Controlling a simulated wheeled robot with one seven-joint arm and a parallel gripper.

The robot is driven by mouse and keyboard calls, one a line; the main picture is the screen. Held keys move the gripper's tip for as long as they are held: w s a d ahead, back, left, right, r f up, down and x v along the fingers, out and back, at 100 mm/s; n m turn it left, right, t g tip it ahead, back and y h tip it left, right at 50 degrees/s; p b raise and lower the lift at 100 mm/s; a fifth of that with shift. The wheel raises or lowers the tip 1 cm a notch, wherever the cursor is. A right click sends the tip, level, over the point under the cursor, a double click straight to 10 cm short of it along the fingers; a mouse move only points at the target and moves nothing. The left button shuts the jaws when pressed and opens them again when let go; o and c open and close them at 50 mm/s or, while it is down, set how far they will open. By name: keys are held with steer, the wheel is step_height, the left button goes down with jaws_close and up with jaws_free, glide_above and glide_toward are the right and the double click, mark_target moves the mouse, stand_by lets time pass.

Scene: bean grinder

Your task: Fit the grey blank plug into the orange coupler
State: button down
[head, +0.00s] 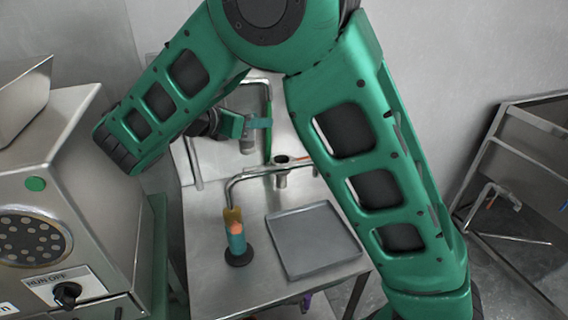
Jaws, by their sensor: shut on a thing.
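My gripper (250,124) is above the far part of the steel table, with its teal fingers shut on a small grey cylindrical piece, which I take as the grey blank plug (247,146). The plug hangs below the fingers, clear of the coupler. An orange-tan piece, probably the orange coupler (232,214), is at the near end of a bent steel pipe. It is nearer the camera than my gripper. A teal cylinder with a salmon top (237,242) stands just in front of it on a dark round base and partly hides it.
A grey tray (313,240) lies on the steel table (210,286), right of the teal cylinder. A steel cup-like fitting (282,177) is on the pipework behind. A large steel grinder (60,190) stands at left. A steel rack (520,180) stands at right. My arm hides part of the table.

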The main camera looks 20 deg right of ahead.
steer(key=w+d+f, duration=0.4)
steer(key=d+f, duration=0.6)
steer(key=shift+d+f, duration=0.4)
steer(key=c, duration=1.2)
jaws_free()
steer(key=shift+f, duration=0.15)
steer(key=v, duration=1.2)
